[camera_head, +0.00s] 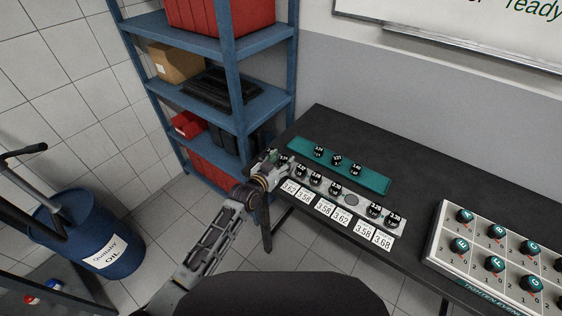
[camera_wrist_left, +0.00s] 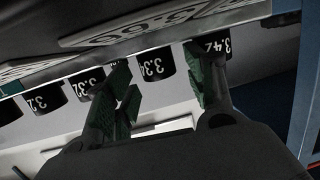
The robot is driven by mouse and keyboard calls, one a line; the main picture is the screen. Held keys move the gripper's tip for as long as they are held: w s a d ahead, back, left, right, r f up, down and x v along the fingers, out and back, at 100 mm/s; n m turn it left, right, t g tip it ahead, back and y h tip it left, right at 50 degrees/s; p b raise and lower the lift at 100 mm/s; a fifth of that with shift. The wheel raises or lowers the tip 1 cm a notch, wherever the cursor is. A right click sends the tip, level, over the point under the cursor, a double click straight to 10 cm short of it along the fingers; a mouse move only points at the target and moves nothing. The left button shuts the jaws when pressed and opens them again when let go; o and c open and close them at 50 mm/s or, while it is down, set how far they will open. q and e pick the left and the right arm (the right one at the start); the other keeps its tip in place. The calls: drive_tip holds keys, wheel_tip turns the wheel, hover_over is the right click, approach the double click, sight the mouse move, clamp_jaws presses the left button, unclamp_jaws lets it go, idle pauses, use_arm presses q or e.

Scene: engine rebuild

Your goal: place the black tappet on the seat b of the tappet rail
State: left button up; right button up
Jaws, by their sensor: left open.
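Several black tappets with white numbers stand upright on the pale tappet rail (camera_head: 320,193); one such tappet (camera_head: 335,188) is near its middle. An empty round seat (camera_head: 351,200) shows to the right of it. Seat letters are not readable, so I cannot tell which is seat b. My left gripper (camera_head: 272,160) is open at the rail's left end, beside the tappets there. A tappet marked 3.42 (camera_wrist_left: 218,46) is by the right finger; another (camera_wrist_left: 156,65) shows between the fingers.
A teal mat (camera_head: 374,183) behind the rail carries three black tappets (camera_head: 337,160). White number cards (camera_head: 324,208) lie along the front. A box with black knobs (camera_head: 438,240) stands at right. A blue shelf (camera_head: 230,75) rises behind the left end. The back table top is clear.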

use_arm(q)
drive_tip(key=shift+r, duration=0.15)
drive_tip(key=v, duration=1.2)
idle(0.4)
